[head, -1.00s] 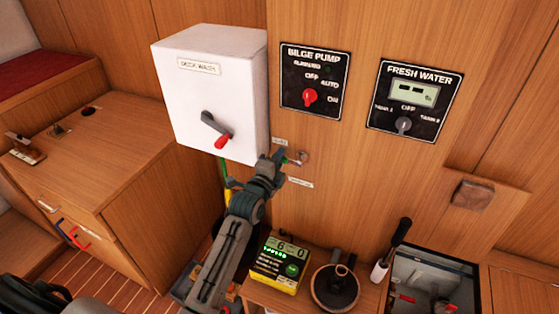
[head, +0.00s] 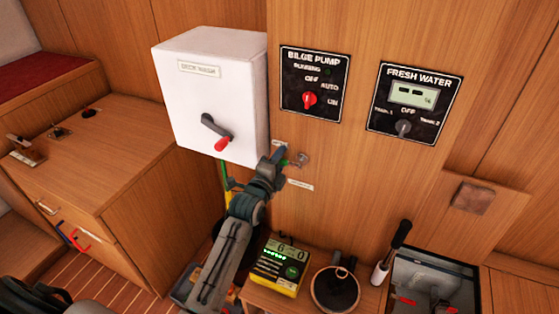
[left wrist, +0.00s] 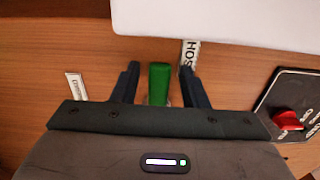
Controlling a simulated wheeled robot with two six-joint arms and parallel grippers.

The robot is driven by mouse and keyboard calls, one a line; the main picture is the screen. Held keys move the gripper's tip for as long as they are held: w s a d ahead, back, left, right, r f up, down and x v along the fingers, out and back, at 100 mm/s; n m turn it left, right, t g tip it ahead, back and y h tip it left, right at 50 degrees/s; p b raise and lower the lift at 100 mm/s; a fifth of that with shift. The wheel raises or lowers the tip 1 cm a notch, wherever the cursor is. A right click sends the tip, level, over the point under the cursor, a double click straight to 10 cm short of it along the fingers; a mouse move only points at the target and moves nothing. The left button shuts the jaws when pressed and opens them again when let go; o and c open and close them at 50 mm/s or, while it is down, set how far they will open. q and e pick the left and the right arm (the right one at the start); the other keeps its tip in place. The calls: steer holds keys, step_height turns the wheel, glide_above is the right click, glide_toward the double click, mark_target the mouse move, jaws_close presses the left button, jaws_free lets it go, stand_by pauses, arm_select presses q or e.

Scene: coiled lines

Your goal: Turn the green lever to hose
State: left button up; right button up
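The green lever (left wrist: 159,83) stands between the two dark fingers of my left gripper (left wrist: 160,85) in the left wrist view. A gap shows on each side of it, so the gripper is open around the lever and not clamped. A label reading "HOS…" (left wrist: 190,53) lies just above and right of the lever, partly cut off by the white box. Another label (left wrist: 76,86) is to the left, too blurred to read. In the head view my left gripper (head: 279,156) is at the valve's metal fitting (head: 303,159) and hides most of the lever. My right gripper is not in view.
The white deck wash box (head: 215,95) juts out up and left of my left gripper. The bilge pump panel (head: 314,84) and fresh water panel (head: 415,103) are on the wall to the right. Below are a yellow-black meter (head: 279,265) and a round dark object (head: 336,289).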

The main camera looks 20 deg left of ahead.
arm_select(q)
steer(key=s, duration=1)
steer(key=shift+s+a+b, duration=0.2)
steer(key=shift+s+b, duration=0.2)
steer(key=shift+b, duration=0.05)
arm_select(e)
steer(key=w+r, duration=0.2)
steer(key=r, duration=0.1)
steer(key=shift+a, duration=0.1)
